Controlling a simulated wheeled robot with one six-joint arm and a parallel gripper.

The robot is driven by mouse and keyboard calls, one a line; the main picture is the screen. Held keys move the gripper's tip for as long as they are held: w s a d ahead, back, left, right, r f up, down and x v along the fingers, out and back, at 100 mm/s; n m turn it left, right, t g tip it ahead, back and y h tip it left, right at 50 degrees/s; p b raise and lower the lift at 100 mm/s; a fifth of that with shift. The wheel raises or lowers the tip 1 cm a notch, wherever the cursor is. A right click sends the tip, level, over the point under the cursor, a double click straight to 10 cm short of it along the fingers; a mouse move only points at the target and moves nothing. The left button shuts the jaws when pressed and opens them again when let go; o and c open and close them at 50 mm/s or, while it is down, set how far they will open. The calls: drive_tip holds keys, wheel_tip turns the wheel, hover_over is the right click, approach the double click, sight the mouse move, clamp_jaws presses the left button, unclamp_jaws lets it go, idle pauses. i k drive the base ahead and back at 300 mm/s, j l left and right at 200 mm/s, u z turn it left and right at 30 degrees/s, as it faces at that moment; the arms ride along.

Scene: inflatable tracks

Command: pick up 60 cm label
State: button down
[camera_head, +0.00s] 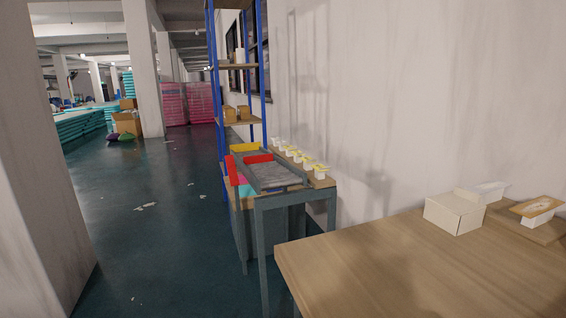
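I cannot pick out a label marked 60 cm, as no writing is readable at this distance. A row of several small white containers with yellow tops (301,158) stands along the wall side of a grey-legged workbench (263,200). On the wooden table (400,264) at the right are a white box (455,213), a white item behind it (487,191) and a white container with a brown top (537,209). My gripper is not in view.
The workbench holds a grey tray (275,175) with red and yellow parts. A blue-post shelf (238,65) stands behind it. A pillar (42,150) blocks the left. The dark green floor (160,230) between is mostly clear, with scattered scraps. Cardboard boxes (127,122) stand farther back.

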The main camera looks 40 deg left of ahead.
sight(307, 160)
drive_tip(key=u, duration=1.1)
drive_tip(key=i+j+z, duration=0.4)
drive_tip(key=i+j, duration=1.95)
drive_tip(key=j, duration=0.15)
